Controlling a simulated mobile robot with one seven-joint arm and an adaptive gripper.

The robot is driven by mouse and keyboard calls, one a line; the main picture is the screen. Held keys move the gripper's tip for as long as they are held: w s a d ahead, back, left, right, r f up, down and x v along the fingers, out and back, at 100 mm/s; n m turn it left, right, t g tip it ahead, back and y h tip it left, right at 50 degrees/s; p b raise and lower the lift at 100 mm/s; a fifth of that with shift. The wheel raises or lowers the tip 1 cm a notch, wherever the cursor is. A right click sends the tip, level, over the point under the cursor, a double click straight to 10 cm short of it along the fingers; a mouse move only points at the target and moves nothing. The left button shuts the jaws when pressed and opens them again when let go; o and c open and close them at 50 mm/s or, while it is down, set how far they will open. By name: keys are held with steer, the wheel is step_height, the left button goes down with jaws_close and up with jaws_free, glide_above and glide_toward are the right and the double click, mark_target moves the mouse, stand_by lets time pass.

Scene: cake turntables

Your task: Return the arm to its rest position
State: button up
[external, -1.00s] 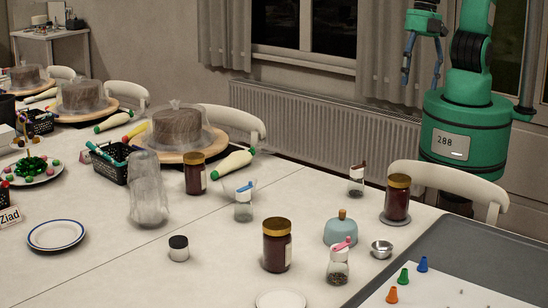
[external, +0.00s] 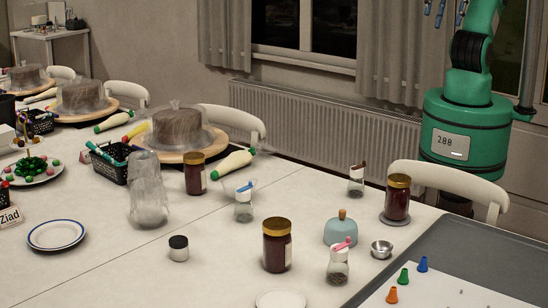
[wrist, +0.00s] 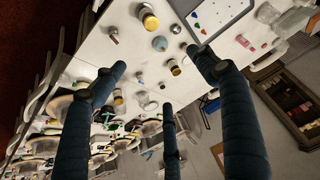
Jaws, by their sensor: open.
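My green arm (external: 480,40) rises from its green base behind the far side of the table, at the right of the external view. My gripper (external: 434,8) is cut off by the top edge there, with only its blue-grey fingertips showing. In the wrist view my gripper (wrist: 158,72) has its three dark blue fingers spread wide apart, with nothing held between them. The table lies well beyond the fingertips. The gripper touches nothing that I can see.
The white table (external: 120,270) carries jars, shakers, wrapped cakes and a grey tray (external: 450,250) with small coloured nozzles. White chairs (external: 460,185) stand along its far side. A radiator (external: 330,120) and curtains (external: 390,50) line the wall beside my base.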

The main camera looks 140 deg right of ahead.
step_height(320, 180, down, 2)
steer(key=shift+f+b, duration=0.2)
steer(key=shift+b, duration=1)
